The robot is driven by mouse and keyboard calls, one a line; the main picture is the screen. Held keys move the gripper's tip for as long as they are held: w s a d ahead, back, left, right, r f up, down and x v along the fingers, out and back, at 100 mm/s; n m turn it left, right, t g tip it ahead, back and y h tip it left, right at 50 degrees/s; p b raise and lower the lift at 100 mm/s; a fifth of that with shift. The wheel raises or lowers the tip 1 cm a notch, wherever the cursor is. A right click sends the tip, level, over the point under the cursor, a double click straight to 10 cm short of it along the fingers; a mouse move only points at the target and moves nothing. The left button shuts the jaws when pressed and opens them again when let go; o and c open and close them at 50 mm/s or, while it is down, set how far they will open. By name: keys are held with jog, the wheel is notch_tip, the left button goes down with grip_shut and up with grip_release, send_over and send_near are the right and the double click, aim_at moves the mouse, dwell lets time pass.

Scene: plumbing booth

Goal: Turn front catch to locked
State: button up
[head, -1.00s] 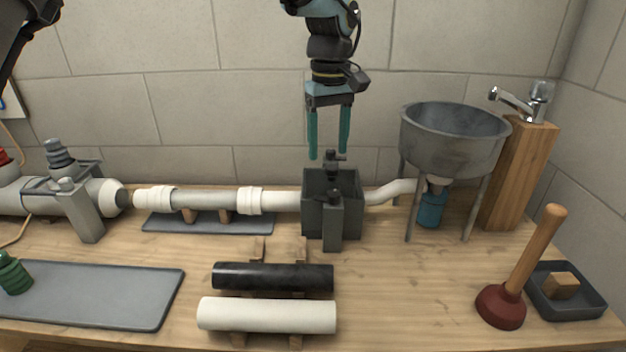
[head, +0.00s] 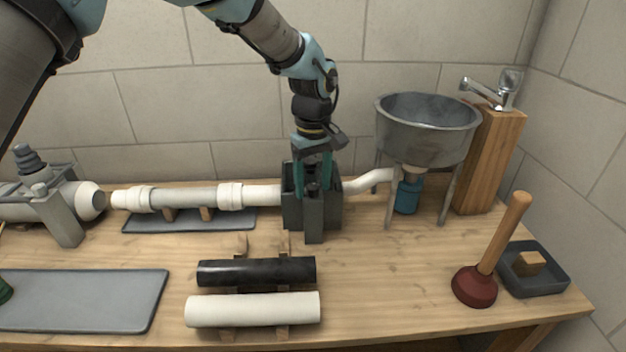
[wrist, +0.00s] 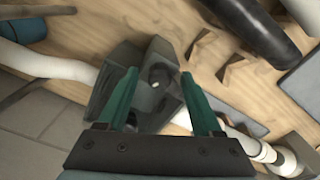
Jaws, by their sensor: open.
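A dark grey box (head: 293,211) stands on the bench in line with the white pipe run. A grey post (head: 314,222) rises at its front, with a small dark knob at its top that appears to be the front catch (head: 313,188). My gripper (head: 313,184) points down over the box with its two teal fingers apart and empty. In the wrist view, the fingertips (wrist: 158,78) are on either side of a round dark knob (wrist: 160,76). I cannot tell whether they touch it. The gripper hides the rear of the box and its catch.
A metal basin (head: 427,130) on legs stands close to the right of the box. White pipe (head: 262,195) joins the box on the left. Black (head: 256,271) and white (head: 252,309) pipes lie in front. A plunger (head: 476,286) stands front right; bench between is clear.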

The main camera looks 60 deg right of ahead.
grip_shut()
dwell(0.6)
